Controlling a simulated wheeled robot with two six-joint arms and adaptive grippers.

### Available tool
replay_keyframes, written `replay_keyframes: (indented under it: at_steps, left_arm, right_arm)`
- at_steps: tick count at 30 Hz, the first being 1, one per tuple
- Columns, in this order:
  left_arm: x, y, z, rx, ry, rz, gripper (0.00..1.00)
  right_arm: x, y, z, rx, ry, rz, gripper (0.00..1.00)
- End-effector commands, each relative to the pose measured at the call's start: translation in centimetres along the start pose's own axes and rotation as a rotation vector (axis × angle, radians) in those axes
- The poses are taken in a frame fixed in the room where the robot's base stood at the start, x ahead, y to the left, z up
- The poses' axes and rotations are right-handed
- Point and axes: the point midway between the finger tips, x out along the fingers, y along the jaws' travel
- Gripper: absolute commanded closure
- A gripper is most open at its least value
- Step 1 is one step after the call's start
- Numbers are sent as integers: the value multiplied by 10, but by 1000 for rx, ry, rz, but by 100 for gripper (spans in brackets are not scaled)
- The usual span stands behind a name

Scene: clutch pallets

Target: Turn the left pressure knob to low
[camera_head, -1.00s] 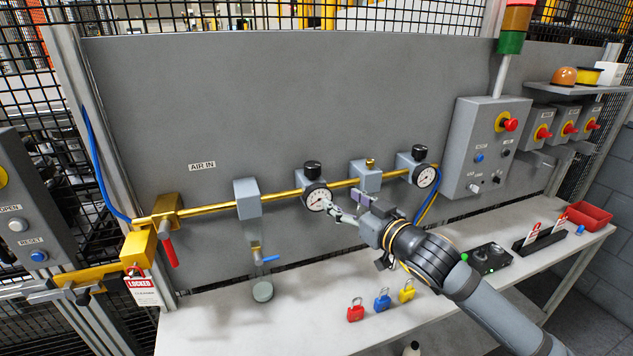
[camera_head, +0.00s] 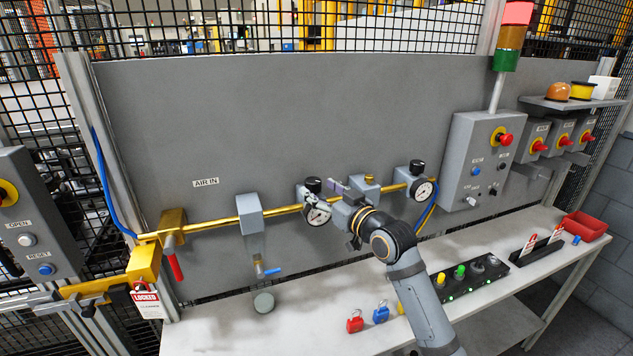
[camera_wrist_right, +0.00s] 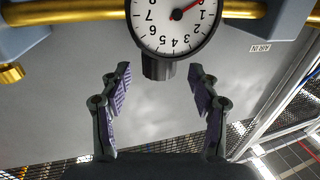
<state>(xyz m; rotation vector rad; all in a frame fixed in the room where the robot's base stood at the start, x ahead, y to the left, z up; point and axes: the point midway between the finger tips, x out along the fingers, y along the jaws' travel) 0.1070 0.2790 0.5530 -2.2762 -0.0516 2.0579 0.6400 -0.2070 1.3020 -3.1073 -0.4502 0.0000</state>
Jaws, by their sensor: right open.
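The left pressure knob (camera_head: 312,184) is black and sits upright on top of the left regulator, above its round white gauge (camera_head: 320,214). My right gripper (camera_head: 320,188) is open around the knob's height, with a finger on either side of it in the head view. In the right wrist view the picture is upside down. There the knob (camera_wrist_right: 158,67) lies under the gauge (camera_wrist_right: 172,18), between and just beyond the open fingertips (camera_wrist_right: 161,77), with gaps on both sides. My left gripper is not in view.
A brass pipe (camera_head: 283,210) runs along the grey panel (camera_head: 250,120). A second regulator with a black knob (camera_head: 417,167) stands to the right. Padlocks (camera_head: 355,322) and a button box (camera_head: 468,278) lie on the bench below my right arm.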

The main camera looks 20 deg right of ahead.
Motion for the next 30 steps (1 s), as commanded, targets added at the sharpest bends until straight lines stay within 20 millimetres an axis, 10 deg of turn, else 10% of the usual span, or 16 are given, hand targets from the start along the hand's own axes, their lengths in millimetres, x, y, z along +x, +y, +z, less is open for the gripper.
replay_keyframes:
  at_steps: [15, 27, 30]
  left_arm:
    - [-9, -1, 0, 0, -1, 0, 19]
    - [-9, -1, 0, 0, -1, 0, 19]
    - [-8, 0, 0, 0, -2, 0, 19]
  right_arm:
    - [25, 1, 1, -2, 0, 2, 40]
    - [24, 1, 1, -2, -1, 2, 93]
    - [24, 1, 1, -2, -1, 0, 93]
